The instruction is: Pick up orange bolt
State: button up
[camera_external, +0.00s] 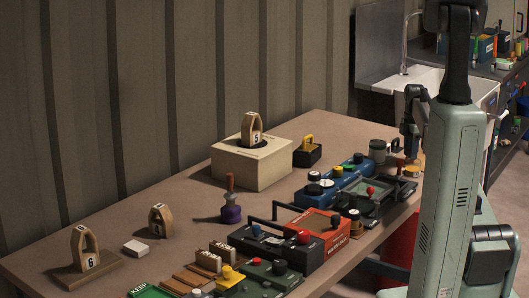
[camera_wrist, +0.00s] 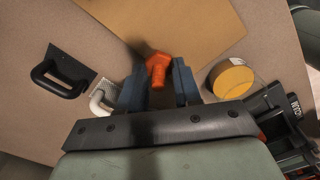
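The orange bolt (camera_wrist: 156,72) shows in the wrist view near the edge of a tan board (camera_wrist: 185,25), with its wider head toward the top of the picture. My gripper (camera_wrist: 160,78) is open, with one dark finger on each side of the bolt. Gaps show between the bolt and the fingers; I cannot tell its exact height relative to the fingertips. In the external view my gripper (camera_external: 411,150) is low over the far right end of the bench, and I cannot make out the bolt there.
In the wrist view a round yellow-topped tin (camera_wrist: 231,78) stands right of the fingers. A white curved handle (camera_wrist: 102,102) and a black handle (camera_wrist: 62,78) are at left.

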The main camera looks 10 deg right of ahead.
grip_shut()
